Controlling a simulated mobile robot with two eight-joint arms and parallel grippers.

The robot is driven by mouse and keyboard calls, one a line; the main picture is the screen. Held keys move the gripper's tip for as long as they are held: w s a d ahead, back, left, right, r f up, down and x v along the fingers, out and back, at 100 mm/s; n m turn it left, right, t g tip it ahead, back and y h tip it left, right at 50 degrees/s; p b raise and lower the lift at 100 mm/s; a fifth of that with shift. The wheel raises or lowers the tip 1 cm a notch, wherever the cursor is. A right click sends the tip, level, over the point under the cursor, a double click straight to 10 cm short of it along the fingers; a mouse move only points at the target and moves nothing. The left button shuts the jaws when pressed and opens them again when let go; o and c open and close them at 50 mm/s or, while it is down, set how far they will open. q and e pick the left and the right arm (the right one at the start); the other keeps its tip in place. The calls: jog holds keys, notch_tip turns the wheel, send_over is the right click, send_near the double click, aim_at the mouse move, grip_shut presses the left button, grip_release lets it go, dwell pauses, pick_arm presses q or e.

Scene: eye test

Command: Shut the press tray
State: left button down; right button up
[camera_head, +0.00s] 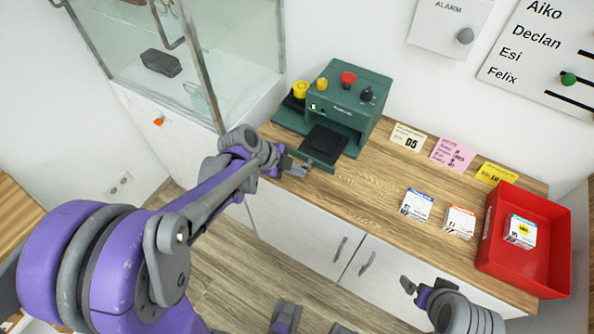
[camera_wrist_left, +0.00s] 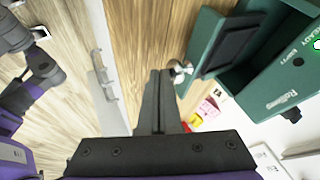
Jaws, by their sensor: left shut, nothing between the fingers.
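The green press (camera_head: 352,96) stands on the wooden counter against the wall. Its tray (camera_head: 323,145), green with a black pad, sticks out at the front toward the counter edge. The tray also shows in the left wrist view (camera_wrist_left: 205,42), with a round silver knob (camera_wrist_left: 181,70) on its front. My left gripper (camera_head: 298,169) is at the tray's front; its fingers (camera_wrist_left: 160,74) are shut and empty, right beside the knob. I cannot tell whether they touch it. My right gripper (camera_head: 409,287) is low at the counter's front, far from the press; its finger gap is unclear.
A red bin (camera_head: 555,255) holding a small box stands at the counter's right end. Two small boxes (camera_head: 416,205) (camera_head: 459,222) stand left of it. Cards (camera_head: 453,154) lie along the wall. A glass cabinet (camera_head: 240,50) is left of the press. The counter's middle is clear.

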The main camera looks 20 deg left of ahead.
aim_at(325, 146)
pick_arm(q)
jog(key=w, duration=0.3)
jog(key=w+d, duration=0.1)
jog(key=w, duration=0.7)
jog(key=shift+w+d, duration=0.15)
jog(key=shift+w, duration=0.05)
jog(key=shift+w+r, duration=0.1)
